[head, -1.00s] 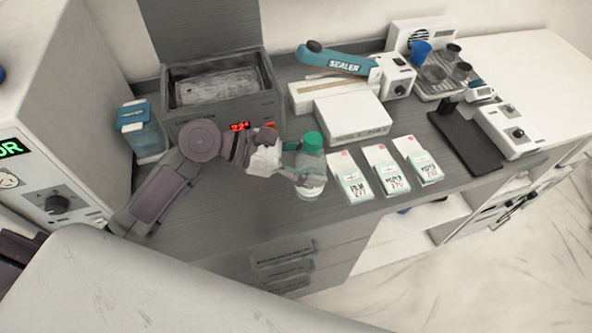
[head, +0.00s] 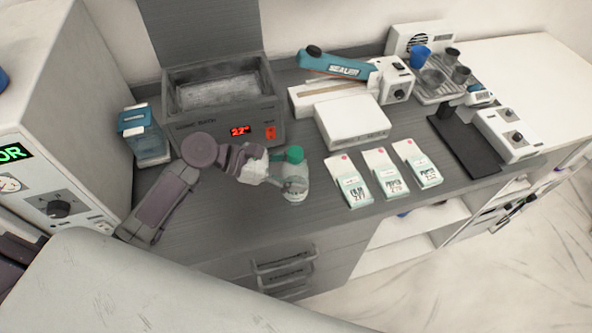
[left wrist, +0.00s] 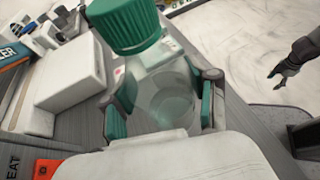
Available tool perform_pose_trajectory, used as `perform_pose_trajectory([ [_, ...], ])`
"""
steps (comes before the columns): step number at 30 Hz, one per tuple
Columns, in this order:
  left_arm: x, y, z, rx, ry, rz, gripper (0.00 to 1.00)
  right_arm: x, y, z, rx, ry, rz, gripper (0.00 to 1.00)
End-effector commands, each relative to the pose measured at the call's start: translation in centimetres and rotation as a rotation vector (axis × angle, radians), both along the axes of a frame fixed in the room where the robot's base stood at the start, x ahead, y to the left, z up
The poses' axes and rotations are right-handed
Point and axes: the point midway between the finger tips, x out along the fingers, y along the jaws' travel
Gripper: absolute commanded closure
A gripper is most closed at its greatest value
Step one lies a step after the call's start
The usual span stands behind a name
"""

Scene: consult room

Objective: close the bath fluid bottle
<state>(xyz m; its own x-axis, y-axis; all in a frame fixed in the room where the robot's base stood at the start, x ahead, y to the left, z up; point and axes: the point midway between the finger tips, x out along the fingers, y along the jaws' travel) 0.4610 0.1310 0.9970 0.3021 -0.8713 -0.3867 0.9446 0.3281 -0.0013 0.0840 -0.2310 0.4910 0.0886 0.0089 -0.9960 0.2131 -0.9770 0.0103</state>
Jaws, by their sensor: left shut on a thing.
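The bath fluid bottle (head: 297,172) is clear with a green cap (head: 295,154) at its top. It stands roughly upright over the counter in front of the bath; I cannot tell whether its base touches the counter. My left gripper (head: 292,184) is shut around the bottle's body, its teal pads on either side in the left wrist view (left wrist: 162,108). The ribbed cap (left wrist: 124,22) looms large there at the bottle's mouth; how tightly it sits cannot be seen. My right gripper (left wrist: 278,73) is dark and empty at the right of that view, far from the bottle.
The grey water bath (head: 225,110) with a red display is behind my left arm. A blue-lidded container (head: 145,137) stands left of it. Several labelled packets (head: 385,172) lie close on the right. A white box (head: 352,120) and teal-armed sealer (head: 336,64) are behind.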

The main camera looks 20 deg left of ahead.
Motion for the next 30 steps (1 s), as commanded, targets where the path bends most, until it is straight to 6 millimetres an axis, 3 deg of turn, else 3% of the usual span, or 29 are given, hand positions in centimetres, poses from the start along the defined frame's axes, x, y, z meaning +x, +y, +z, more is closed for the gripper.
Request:
perform_pose_trajectory([
  [10,0.0,0.0,-0.2,-0.001,-0.001,0.001,1.0,0.0,-0.1,0.1,-0.002,0.0,0.001,0.4],
  [11,0.0,0.0,-0.3,0.0,0.0,0.0,0.38,0.0,-0.2,0.1,-0.002,0.0,0.001,0.4],
  [15,0.0,0.0,-0.2,0.0,0.0,0.0,0.16,0.1,-0.4,0.0,-0.005,-0.001,0.001,0.4],
  [26,0.0,0.1,0.0,0.001,-0.002,0.0,0.16,0.1,-0.7,-0.1,-0.008,-0.002,-0.001,0.4],
  [30,-0.5,1.8,0.5,0.004,-0.001,0.002,0.16,0.1,-0.7,-0.6,-0.008,-0.003,-0.001,0.4],
])
